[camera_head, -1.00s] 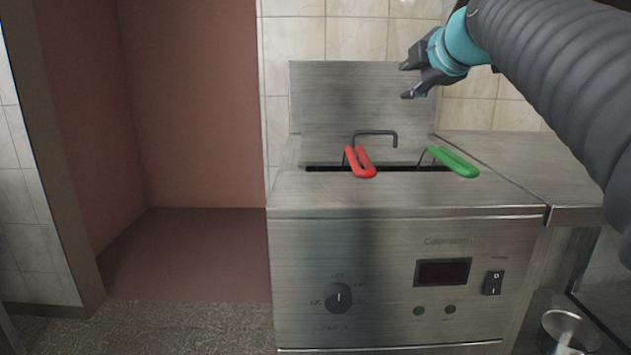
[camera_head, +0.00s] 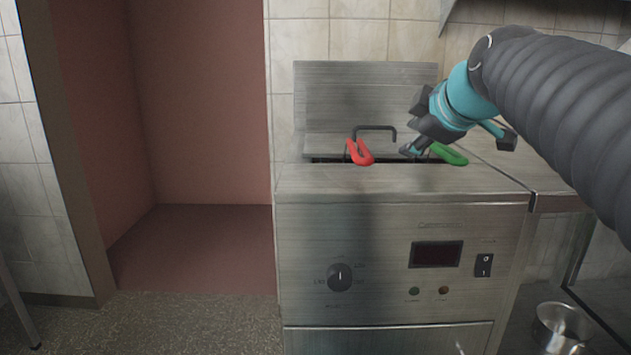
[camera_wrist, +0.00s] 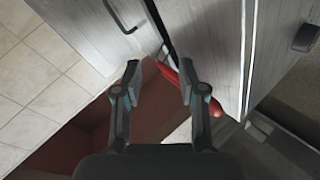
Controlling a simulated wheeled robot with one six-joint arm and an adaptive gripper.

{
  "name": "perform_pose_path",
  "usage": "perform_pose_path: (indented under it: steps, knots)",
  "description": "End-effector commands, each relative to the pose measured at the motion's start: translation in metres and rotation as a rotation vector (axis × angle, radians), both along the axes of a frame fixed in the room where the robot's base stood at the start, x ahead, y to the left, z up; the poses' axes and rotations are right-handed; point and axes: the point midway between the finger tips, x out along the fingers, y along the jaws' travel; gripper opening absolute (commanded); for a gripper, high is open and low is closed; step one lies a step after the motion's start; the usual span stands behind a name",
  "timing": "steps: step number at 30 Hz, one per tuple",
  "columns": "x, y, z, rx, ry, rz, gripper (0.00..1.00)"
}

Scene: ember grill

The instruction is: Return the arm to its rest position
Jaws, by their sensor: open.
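My arm reaches in from the right in the head view. My gripper (camera_head: 412,151) is above the fryer (camera_head: 300,225), in front of its back panel and close to the green handle (camera_head: 450,154), part of which it hides. In the wrist view my gripper (camera_wrist: 160,88) shows two fingers spread apart with nothing between them. The red handle (camera_head: 359,152) stands left of my gripper in the head view. It also shows in the wrist view (camera_wrist: 205,98), partly behind the right finger. I cannot tell whether the gripper touches the green handle.
The fryer front has a knob (camera_head: 340,277), a dark display (camera_head: 436,254) and a switch (camera_head: 484,265). A dark hook-shaped bar (camera_head: 376,128) stands behind the red handle. A metal pot (camera_head: 562,325) is at lower right. The floor (camera_head: 190,325) at left is clear.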

Motion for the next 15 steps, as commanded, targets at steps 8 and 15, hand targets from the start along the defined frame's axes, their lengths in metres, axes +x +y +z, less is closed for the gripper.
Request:
perform_pose_path:
  steps: [8, 15]
  knots:
    - [-0.071, 0.011, -0.100, 0.289, 0.226, -0.236, 0.41]
    - [-0.149, 0.013, -0.205, 0.534, 0.419, -0.546, 0.41]
